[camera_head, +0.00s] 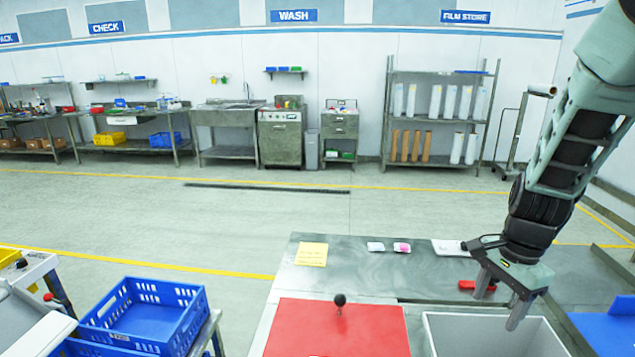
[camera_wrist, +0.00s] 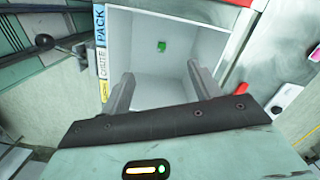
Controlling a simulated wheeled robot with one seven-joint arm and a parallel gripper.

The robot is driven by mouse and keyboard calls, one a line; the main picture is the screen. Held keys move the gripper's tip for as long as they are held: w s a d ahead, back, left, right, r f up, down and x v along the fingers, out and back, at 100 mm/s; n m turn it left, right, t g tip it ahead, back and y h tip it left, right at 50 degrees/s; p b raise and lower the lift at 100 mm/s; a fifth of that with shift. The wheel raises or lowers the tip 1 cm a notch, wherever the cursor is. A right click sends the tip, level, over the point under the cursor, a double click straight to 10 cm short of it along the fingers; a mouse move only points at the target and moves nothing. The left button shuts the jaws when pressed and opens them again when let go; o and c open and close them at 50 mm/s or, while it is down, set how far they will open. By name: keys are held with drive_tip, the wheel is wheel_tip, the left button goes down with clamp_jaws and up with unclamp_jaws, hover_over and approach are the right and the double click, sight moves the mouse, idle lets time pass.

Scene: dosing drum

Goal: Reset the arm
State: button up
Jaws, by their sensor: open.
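My gripper (camera_head: 500,297) hangs at the end of my arm, above the back edge of a white open-topped bin at the right of the head view. Its two fingers are spread apart with nothing between them. In the wrist view my gripper (camera_wrist: 157,90) points down toward the white bin (camera_wrist: 205,20), which carries a "PACK" label on its left side. A small green item (camera_wrist: 161,47) lies inside the bin.
A red panel (camera_head: 330,330) and a black ball-topped lever (camera_head: 340,300) are left of the bin. A yellow note (camera_head: 312,254), small packets (camera_head: 401,247) and a red object (camera_head: 467,285) lie on the metal table. Blue crates (camera_head: 145,312) stand at left. The floor beyond is open.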

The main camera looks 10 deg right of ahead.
drive_tip(key=s+a+n+b, duration=0.2)
drive_tip(key=s+a+n, duration=0.2)
drive_tip(key=a+n, duration=0.65)
drive_tip(key=s+a+r+n+b, duration=0.2)
drive_tip(key=s+a+n, duration=1.1)
drive_tip(key=a, duration=0.1)
drive_tip(key=shift+s, duration=0.15)
drive_tip(key=shift+r+n, duration=0.1)
drive_tip(key=shift+n, duration=0.15)
